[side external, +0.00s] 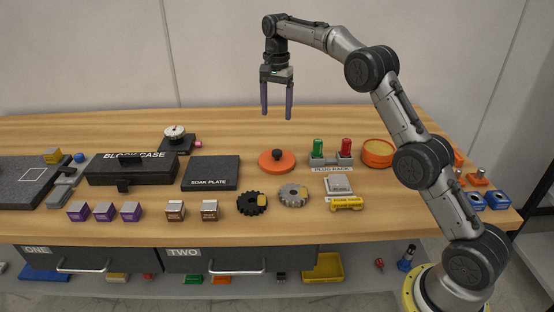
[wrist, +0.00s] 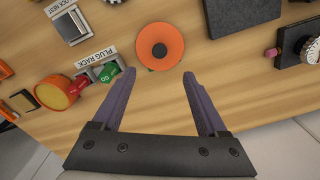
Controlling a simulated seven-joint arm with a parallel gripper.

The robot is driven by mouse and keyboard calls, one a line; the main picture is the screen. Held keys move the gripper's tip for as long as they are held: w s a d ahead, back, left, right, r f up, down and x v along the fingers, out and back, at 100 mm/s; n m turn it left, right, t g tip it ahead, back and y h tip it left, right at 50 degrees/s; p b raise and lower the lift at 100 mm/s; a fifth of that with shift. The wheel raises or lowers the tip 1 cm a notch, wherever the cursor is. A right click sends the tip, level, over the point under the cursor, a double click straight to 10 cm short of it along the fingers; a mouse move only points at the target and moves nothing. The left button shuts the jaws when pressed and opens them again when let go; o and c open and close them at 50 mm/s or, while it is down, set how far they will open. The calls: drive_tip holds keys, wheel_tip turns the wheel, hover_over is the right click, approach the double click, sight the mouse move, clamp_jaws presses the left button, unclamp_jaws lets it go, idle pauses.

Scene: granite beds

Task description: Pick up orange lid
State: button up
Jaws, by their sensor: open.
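The orange lid (side external: 270,164) is a flat orange disc with a dark knob in its middle. It lies on the wooden table, between the dark soak plate and the plug rack. In the wrist view the lid (wrist: 168,50) lies beyond my fingertips, near the top middle. My gripper (side external: 277,115) is open and empty, with two purple fingers pointing down, raised above the table. In the wrist view my gripper (wrist: 158,78) has its fingers wide apart, with bare wood between them.
The plug rack (side external: 330,161) with a green and a red plug stands right of the lid. An orange round container (side external: 378,152) is further right. The soak plate (side external: 211,173) lies left. Two gears (side external: 293,196) lie in front. Bare wood shows behind the lid.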

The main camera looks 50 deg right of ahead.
hover_over(277, 151)
drive_tip(key=f, duration=0.8)
drive_tip(key=shift+s+a+f, duration=0.2)
drive_tip(key=shift+s+f, duration=0.05)
drive_tip(key=shift+f, duration=0.1)
drive_tip(key=shift+w+d+f, duration=0.1)
drive_tip(key=shift+f, duration=1.3)
drive_tip(key=shift+w+d+f, duration=0.1)
drive_tip(key=shift+f, duration=1.25)
clamp_jaws()
